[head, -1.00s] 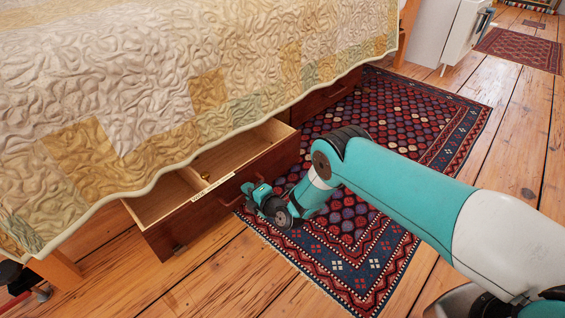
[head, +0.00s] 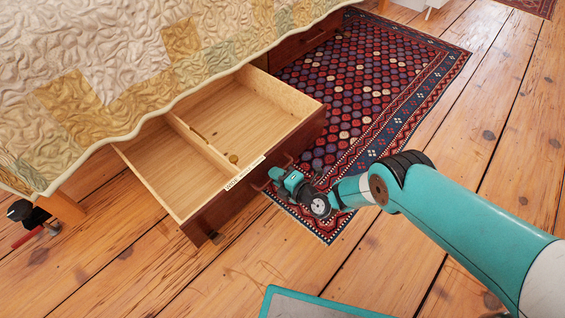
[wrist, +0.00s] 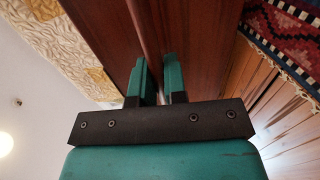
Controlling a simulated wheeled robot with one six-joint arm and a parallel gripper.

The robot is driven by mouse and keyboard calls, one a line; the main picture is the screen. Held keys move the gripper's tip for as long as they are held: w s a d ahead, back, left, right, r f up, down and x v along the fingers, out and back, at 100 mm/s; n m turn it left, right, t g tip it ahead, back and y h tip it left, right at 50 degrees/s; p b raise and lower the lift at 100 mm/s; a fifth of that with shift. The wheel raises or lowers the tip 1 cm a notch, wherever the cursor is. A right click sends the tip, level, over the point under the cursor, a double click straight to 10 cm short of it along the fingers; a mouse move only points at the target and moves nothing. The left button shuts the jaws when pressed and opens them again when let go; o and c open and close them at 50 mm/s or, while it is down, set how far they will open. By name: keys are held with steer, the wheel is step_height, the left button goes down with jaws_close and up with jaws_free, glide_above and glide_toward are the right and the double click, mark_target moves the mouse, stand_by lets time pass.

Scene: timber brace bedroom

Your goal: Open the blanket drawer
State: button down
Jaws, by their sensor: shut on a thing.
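The blanket drawer (head: 215,150) is pulled well out from under the bed. Its wooden inside has a divider and a small round brown thing (head: 233,158) by that divider. A white label (head: 244,174) sits on the top edge of its dark red-brown front. In the wrist view, my gripper's two teal fingers (wrist: 160,80) stand on either side of a reddish-brown bar, the drawer handle (wrist: 150,40).
A quilt (head: 130,60) hangs over the bed above the drawer. A patterned rug (head: 370,90) lies right of the drawer, partly under my arm. A second closed drawer (head: 305,42) is farther back. Bare plank floor (head: 130,265) lies in front.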

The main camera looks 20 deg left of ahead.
steer(key=shift+s+d+f, duration=0.1)
steer(key=shift+s+d, duration=0.1)
steer(key=shift+s, duration=0.1)
steer(key=shift+w+d, duration=0.1)
steer(key=c, duration=1.3)
jaws_free()
steer(key=shift+o, duration=0.6)
steer(key=shift+w, duration=0.2)
steer(key=p+v, duration=1.3)
steer(key=v, duration=0.4)
steer(key=shift+d, duration=0.3)
